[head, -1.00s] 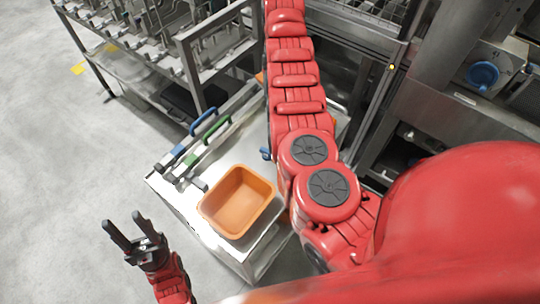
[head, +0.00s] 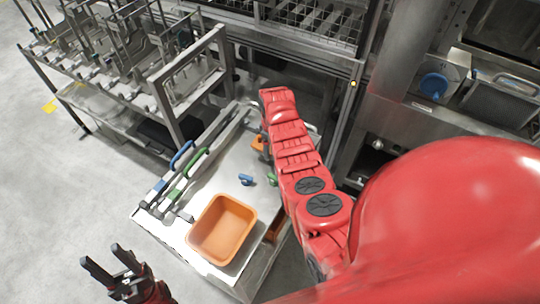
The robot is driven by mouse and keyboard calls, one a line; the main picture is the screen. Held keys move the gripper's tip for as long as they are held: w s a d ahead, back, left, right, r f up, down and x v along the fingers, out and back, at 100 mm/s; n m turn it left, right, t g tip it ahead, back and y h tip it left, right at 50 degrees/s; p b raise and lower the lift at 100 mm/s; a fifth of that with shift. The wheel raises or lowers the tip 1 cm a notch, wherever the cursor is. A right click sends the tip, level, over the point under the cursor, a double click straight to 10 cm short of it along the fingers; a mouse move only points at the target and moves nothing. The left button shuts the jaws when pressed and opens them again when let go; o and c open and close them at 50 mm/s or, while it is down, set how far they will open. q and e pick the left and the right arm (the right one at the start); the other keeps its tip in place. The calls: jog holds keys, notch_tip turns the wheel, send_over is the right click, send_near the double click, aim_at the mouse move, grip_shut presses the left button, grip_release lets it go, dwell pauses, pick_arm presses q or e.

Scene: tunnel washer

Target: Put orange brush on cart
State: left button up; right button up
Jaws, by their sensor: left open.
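The steel cart (head: 203,165) stands in the middle, its top partly covered by my right arm. A small orange item (head: 257,142) shows at the arm's left edge, over the far part of the cart top; I cannot tell whether it is the orange brush. My left gripper (head: 101,255) is open and empty at the lower left, over the floor and apart from the cart. My right arm reaches across the cart; its gripper does not show.
An orange bin (head: 222,229) sits at the cart's near end. Long tools with blue (head: 181,155) and green (head: 196,163) handles lie along its left side. A small blue item (head: 246,180) lies mid-cart. A metal rack (head: 165,100) stands behind left.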

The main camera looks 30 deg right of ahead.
jog(key=shift+f, duration=0.9)
notch_tip(320, 180, down, 2)
jog(key=shift+s+f+b, duration=0.1)
jog(key=shift+f+b, duration=0.15)
jog(key=shift+b, duration=0.5)
jog(key=shift+f, duration=0.25)
